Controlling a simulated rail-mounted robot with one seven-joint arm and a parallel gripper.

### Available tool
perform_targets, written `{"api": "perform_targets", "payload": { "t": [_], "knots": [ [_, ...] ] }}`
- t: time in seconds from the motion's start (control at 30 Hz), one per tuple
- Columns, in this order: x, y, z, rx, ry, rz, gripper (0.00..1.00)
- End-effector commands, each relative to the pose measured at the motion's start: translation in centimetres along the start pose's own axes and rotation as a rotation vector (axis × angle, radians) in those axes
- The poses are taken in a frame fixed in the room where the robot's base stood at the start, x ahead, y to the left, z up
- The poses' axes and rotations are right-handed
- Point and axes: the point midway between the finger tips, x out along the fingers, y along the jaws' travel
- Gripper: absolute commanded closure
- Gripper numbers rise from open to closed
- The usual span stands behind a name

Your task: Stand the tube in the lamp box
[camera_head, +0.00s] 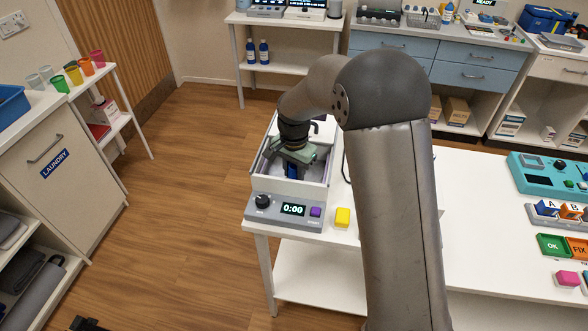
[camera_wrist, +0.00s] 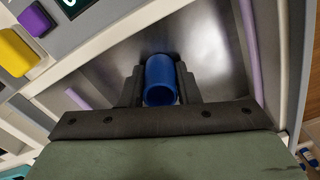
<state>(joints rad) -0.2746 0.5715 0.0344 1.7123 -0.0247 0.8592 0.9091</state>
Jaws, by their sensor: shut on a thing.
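The lamp box (camera_head: 325,183) is a white open-topped box at the left end of the white table. Its front panel has a black knob, a display reading 0:00 and a purple button. My gripper (camera_head: 292,172) is down inside the box. In the wrist view my gripper (camera_wrist: 160,88) is shut on the blue tube (camera_wrist: 160,70), with one dark finger on each side. The tube's open end faces the wrist camera, and the grey metal box interior (camera_wrist: 205,45) lies beyond it. The tube also shows as a small blue patch in the head view (camera_head: 292,171). Whether it touches the floor is unclear.
A yellow block (camera_head: 342,217) sits on the table right of the box's front panel. The box walls, with purple strips inside, surround my gripper closely. A teal device (camera_head: 540,172) and coloured blocks stand at the table's right. My arm hides the table's middle.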

Motion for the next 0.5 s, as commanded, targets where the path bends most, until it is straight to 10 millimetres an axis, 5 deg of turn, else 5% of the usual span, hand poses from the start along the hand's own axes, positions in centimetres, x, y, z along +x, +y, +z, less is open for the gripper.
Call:
{"api": "perform_targets", "payload": {
  "t": [0.33, 0.37, 0.4, 0.43, 0.5],
  "knots": [
    [0.46, -0.03, -0.01, 0.0, 0.001, -0.002, 0.92],
    [0.44, -0.03, -0.01, 0.0, 0.001, -0.002, 0.68],
    [0.33, -0.03, -0.01, 0.0, 0.001, -0.002, 0.57],
    [0.33, -0.02, -0.01, 0.0, 0.001, -0.002, 0.49],
    [0.33, -0.02, -0.01, 0.0, 0.001, -0.002, 0.49]
  ]
}}
